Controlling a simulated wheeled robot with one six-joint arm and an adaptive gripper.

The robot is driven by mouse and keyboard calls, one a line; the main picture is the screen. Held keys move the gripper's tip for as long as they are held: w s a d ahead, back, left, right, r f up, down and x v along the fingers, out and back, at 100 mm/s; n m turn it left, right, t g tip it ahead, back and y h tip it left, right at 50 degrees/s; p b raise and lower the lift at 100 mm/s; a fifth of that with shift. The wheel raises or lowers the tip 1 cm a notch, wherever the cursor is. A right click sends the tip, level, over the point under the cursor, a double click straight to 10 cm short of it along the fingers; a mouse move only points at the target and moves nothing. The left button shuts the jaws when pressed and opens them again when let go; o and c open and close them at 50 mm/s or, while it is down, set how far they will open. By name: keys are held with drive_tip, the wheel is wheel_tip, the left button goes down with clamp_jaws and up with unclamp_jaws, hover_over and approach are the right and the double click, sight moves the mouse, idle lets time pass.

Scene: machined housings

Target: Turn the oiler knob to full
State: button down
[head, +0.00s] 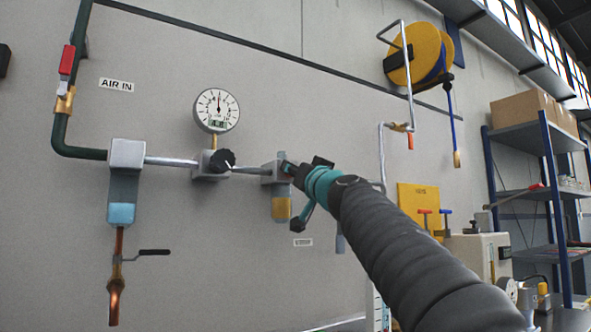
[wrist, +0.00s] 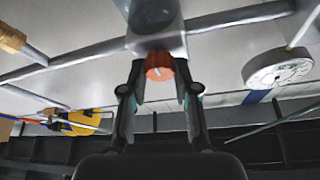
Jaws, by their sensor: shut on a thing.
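The oiler (head: 281,207) is a grey block with an amber bowl on the wall pipe, right of the regulator in the head view. Its orange-red ribbed knob (wrist: 160,66) sits on the grey block in the wrist view. My gripper (wrist: 162,82) has one finger on each side of the knob and is shut on it.
A round pressure gauge (head: 217,111) stands above the regulator with a black knob (head: 221,160) to the left. A filter with a blue bowl (head: 122,213) hangs farther left. A hose reel (head: 416,55) and bent pipes are to the right. A shelf rack (head: 531,142) stands farther right.

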idle(0.3)
drive_tip(key=c, duration=0.9)
unclamp_jaws()
drive_tip(key=shift+o, duration=0.2)
drive_tip(key=shift+s+d, duration=0.1)
drive_tip(key=v, duration=1.1)
drive_tip(key=shift+s+f, duration=0.15)
drive_tip(key=shift+s, duration=0.2)
drive_tip(key=shift+d, duration=0.1)
